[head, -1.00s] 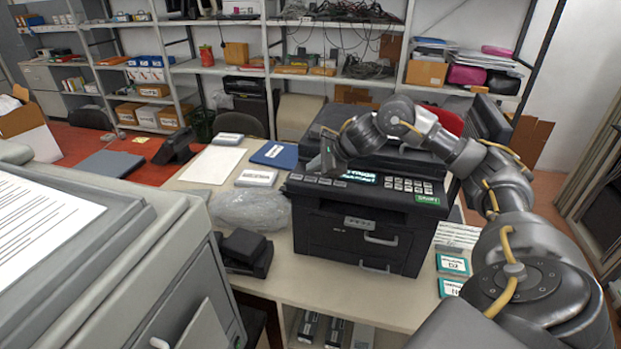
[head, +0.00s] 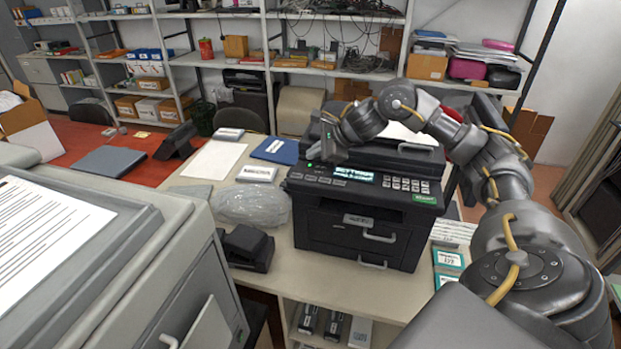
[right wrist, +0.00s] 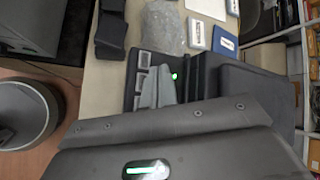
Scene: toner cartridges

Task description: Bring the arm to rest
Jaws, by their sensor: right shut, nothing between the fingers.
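My right arm reaches in from the right over a black printer (head: 345,232). Its gripper (head: 322,152) hangs at the printer's left end, above the control panel with the lit display (head: 340,175). In the right wrist view the two grey fingers (right wrist: 156,88) are together with nothing between them, over the panel keys (right wrist: 142,75). A green light (right wrist: 173,76) shows beside the fingers. I cannot tell whether the fingertips touch the panel. My left gripper is not in view.
The printer stands on a beige table (head: 300,275) with a clear plastic bag (head: 252,205), a black stand (head: 245,248) and small boxes (head: 449,259). Dark cartridges (head: 308,320) lie on the shelf below. A large grey machine (head: 90,260) fills the left front.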

